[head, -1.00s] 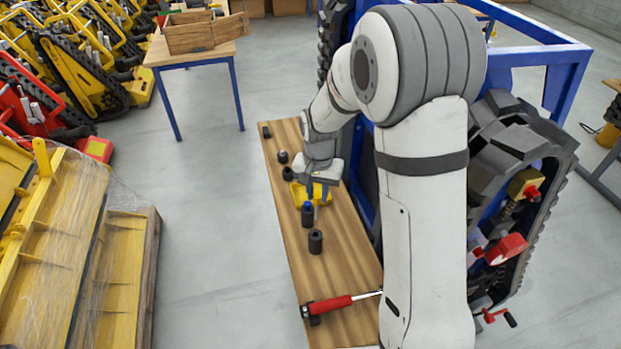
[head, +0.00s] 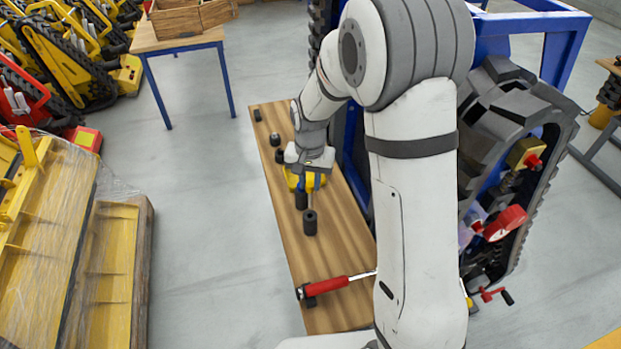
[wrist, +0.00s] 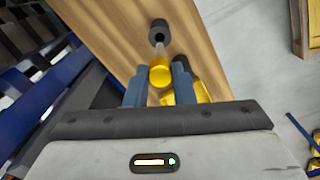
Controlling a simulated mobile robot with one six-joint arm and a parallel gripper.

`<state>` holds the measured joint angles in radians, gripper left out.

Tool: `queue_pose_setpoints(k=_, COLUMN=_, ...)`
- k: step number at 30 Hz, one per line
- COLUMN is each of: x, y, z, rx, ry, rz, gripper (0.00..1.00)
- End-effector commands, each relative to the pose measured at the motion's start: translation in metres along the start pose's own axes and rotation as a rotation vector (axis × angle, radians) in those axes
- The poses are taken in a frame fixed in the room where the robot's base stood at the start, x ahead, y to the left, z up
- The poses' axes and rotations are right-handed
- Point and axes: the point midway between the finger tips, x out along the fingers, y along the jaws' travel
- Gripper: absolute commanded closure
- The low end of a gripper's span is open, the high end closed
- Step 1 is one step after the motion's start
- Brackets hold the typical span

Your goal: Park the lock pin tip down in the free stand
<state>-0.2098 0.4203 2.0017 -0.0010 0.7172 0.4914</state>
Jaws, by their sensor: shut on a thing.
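The lock pin shows in the wrist view as a yellow head (wrist: 160,75) with a pale shaft. My gripper (wrist: 160,85) is shut on its head, a finger on each side. In the head view my gripper (head: 312,184) is low over the bench, and the grey pin shaft (head: 309,201) hangs from it, tip down. The shaft's lower end meets the top of a black cylindrical stand (head: 310,224) in the picture. This stand also shows in the wrist view (wrist: 158,31), with a dark hole in its top. I cannot tell whether the tip is inside the hole.
Another black stand (head: 301,200) is close behind, partly hidden by my gripper. Several small black parts line the bench's far end. A tracked carrier stands right.

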Motion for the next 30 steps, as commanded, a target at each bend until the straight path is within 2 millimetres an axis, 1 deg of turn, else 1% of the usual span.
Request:
queue_pose_setpoints(k=1, x=0.009, y=0.0, z=0.0, rx=0.0, ry=0.0, rz=0.0, gripper=0.99)
queue_pose_setpoints(k=6, x=0.018, y=0.0, z=0.0, rx=0.001, ry=-0.001, rz=0.0, gripper=0.99)
queue_pose_setpoints(k=30, x=0.019, y=0.001, z=-0.001, rx=0.003, ry=0.0, rz=0.0, gripper=0.99)
